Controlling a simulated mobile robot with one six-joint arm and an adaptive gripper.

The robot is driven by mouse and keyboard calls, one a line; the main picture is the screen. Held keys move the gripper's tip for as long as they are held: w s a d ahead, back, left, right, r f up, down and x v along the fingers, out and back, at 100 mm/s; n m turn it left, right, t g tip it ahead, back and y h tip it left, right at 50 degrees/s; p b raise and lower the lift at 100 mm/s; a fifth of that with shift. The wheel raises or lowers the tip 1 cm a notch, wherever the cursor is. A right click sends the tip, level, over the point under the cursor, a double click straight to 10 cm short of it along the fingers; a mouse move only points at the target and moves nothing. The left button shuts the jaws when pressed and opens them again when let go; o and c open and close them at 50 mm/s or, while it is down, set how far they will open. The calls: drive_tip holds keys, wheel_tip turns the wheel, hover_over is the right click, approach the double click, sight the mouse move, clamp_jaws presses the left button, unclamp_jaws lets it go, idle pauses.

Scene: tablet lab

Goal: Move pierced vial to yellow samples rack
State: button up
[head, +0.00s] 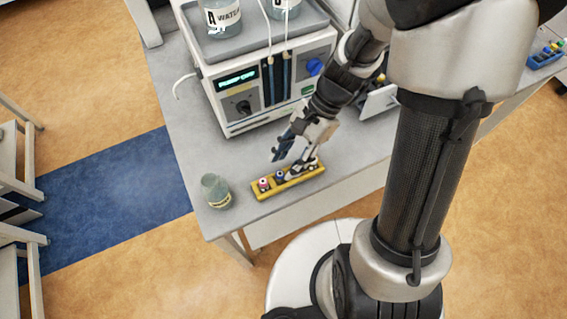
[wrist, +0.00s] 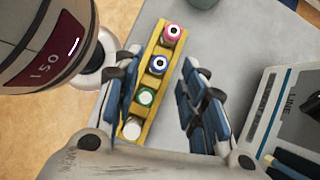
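The yellow rack (head: 296,181) lies on the bench near its front edge; it also shows in the wrist view (wrist: 151,85). In the wrist view it holds a row of vials: a pink-capped vial (wrist: 172,33), a blue-capped vial (wrist: 158,64), a green-capped vial (wrist: 146,97) and a white-topped vial (wrist: 131,128). I cannot tell which vial is pierced. My gripper (wrist: 161,75) is open, its blue fingers apart with nothing visibly gripped. In the head view my gripper (head: 287,162) is at the rack's right part and hides some vials.
A glass beaker (head: 215,190) stands left of the rack, near the bench corner. A large pump device (head: 262,85) with bottles on top stands behind. A tablet (head: 379,102) on a stand is to the right. A blue rack (head: 545,60) with vials is at the far right.

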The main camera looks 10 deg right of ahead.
drive_tip(key=p+v, duration=0.3)
drive_tip(key=v, duration=0.6)
drive_tip(key=s+d+r+n+t+h, duration=0.1)
drive_tip(key=s+r+n+t+h, duration=0.2)
drive_tip(key=s+r+n+t, duration=0.1)
drive_tip(key=s+d+r+n+t+h, duration=0.1)
drive_tip(key=s+r+n+t+h, duration=0.1)
drive_tip(key=s+r+n, duration=0.4)
drive_tip(key=shift+s+d+r+n+t+h, duration=0.3)
drive_tip(key=shift+r+n+t, duration=0.8)
drive_tip(key=shift+r, duration=1.55)
drive_tip(key=shift+s+a+f+g+b, duration=0.1)
drive_tip(key=shift+g+b, duration=0.2)
